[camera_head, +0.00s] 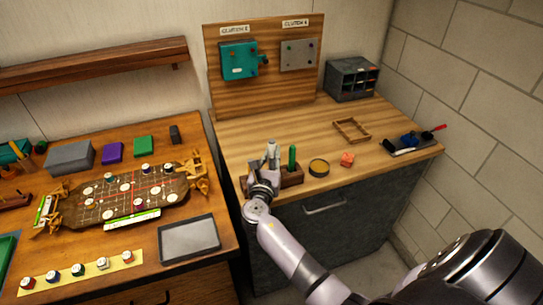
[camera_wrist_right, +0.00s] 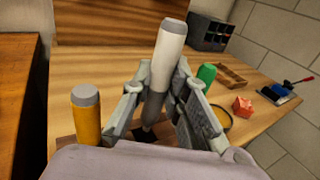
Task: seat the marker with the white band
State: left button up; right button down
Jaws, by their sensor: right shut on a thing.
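My right gripper (camera_head: 270,168) is shut on a marker (camera_wrist_right: 170,50) with a wide white section, a grey top end and grey below it. The wooden marker block (camera_head: 292,178) is right below and beside the gripper. A green marker (camera_head: 292,156) stands upright in it. An orange marker (camera_wrist_right: 87,115) with a grey top stands at the left in the wrist view. I cannot tell whether the held marker's end is inside the block. My left gripper is not in view.
A round yellow-rimmed tin (camera_head: 319,168), a small red object (camera_head: 347,159) and a wooden frame (camera_head: 351,130) lie to the right. A dark tray (camera_head: 408,147) with a blue item is farther right. A grey organizer (camera_head: 351,78) stands behind. The middle of the bench is clear.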

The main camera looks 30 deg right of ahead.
aim_at(272, 169)
jog(key=shift+f+b, duration=2.25)
jog(key=shift+f, duration=0.65)
jog(key=c, duration=1.5)
grip_release()
jog(key=shift+r, duration=0.1)
jog(key=v, duration=1.2)
